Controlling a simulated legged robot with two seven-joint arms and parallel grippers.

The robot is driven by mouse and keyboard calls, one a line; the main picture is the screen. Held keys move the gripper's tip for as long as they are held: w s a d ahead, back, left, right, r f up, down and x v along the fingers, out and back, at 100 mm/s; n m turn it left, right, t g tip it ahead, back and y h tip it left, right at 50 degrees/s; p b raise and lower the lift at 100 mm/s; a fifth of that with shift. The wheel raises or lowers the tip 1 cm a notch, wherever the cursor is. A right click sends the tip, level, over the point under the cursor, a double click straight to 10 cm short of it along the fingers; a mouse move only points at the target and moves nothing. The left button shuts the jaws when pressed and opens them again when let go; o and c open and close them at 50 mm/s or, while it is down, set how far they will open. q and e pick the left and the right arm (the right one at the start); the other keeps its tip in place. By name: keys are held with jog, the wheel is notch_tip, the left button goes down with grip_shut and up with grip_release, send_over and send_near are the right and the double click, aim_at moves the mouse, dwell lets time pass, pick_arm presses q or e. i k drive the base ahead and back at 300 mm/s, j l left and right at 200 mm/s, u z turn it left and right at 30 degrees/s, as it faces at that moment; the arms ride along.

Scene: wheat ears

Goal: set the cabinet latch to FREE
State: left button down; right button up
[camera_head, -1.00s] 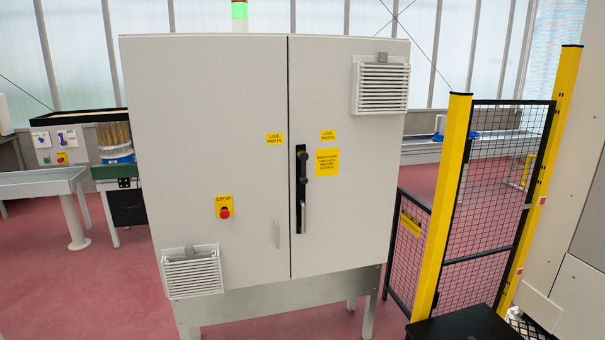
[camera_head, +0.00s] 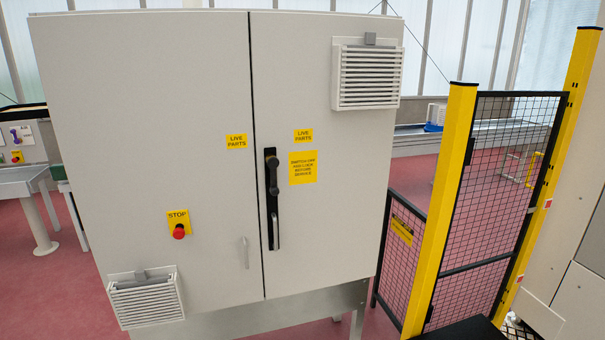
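A large light-grey two-door cabinet (camera_head: 200,100) stands in front of me, both doors closed. A black latch plate (camera_head: 269,200) with a dark knob at its upper part and a grey lever at its lower part sits upright on the right door beside the seam. The lever appears to point down. No FREE marking is readable. A small pale handle (camera_head: 245,253) is on the left door. Neither of my grippers is in view.
A red stop button (camera_head: 179,231) is on the left door. Yellow warning labels (camera_head: 303,168) and vents (camera_head: 367,78) are on the cabinet. A yellow-post mesh fence (camera_head: 500,190) stands at the right. Red floor shows at the left.

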aim_at(274, 163)
jog(key=i+z, duration=0.3)
jog(key=i, duration=0.9)
